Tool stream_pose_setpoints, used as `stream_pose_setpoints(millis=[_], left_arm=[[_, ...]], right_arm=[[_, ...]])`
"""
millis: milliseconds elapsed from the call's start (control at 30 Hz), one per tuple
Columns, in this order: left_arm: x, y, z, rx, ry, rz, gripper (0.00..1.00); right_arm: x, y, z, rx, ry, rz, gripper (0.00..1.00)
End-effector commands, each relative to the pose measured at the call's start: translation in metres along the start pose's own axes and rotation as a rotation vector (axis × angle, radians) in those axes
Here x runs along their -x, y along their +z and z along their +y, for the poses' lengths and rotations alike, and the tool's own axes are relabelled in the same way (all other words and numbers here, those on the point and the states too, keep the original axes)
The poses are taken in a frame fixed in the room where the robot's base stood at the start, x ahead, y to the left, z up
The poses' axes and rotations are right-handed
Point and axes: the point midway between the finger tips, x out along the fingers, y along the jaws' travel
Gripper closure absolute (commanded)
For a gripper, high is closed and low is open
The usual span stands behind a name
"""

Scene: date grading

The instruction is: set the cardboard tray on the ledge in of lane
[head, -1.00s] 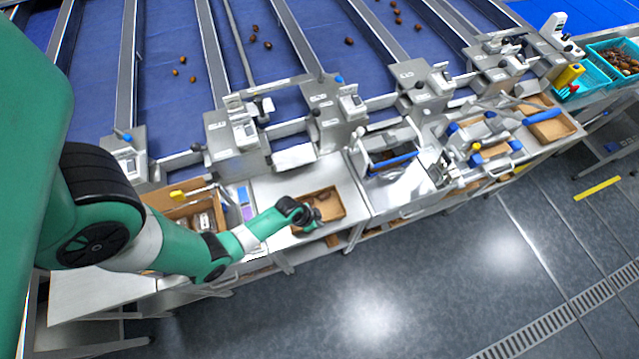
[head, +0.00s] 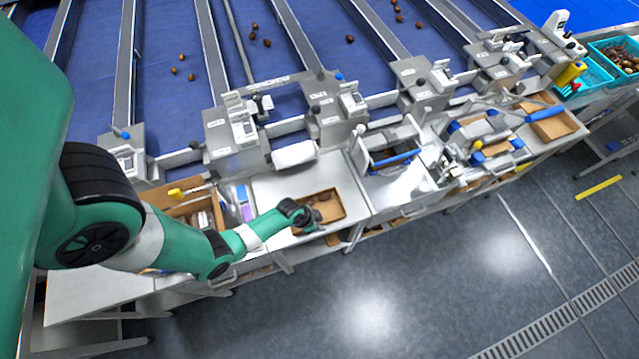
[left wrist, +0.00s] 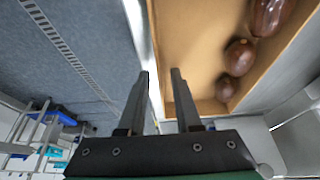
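The brown cardboard tray (head: 338,216) lies on the steel bench top below the lanes in the head view, with a few dark dates in it. In the left wrist view the tray (left wrist: 190,45) fills the upper right, with 3 dates in sight along its right side. My left gripper (head: 309,222) is at the tray's near left side. In the left wrist view its two fingers (left wrist: 160,85) are apart, with the tray's side wall between them, one finger outside and one over the inside. Contact with the wall cannot be told. My right gripper is not in view.
The steel bench top (head: 280,190) has bare room behind the tray. An open cardboard box (head: 180,209) stands left of it. A steel frame with a blue bar (head: 395,160) stands to the right. Another cardboard tray (head: 553,128) and teal crates (head: 601,75) are farther right.

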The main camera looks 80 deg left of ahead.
Motion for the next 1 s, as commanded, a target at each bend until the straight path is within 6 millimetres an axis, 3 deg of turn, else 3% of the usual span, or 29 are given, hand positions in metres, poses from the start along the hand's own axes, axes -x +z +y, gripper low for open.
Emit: stream_pose_setpoints(millis=[167, 400, 500, 700, 1000], left_arm=[[0.026, -0.002, 0.000, 0.001, -0.001, 0.002, 0.67], [0.091, -0.005, 0.000, 0.002, 0.000, 0.000, 0.67], [0.108, -0.004, 0.000, 0.003, 0.000, 0.000, 0.67], [0.123, -0.002, 0.000, 0.001, 0.000, 0.000, 0.67], [0.122, -0.001, 0.000, 0.000, 0.000, 0.000, 0.67]], right_arm=[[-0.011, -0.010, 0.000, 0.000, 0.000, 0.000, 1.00], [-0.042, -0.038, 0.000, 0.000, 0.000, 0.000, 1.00], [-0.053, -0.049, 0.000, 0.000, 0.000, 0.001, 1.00], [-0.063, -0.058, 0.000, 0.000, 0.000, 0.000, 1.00], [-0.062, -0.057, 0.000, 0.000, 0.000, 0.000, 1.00]])
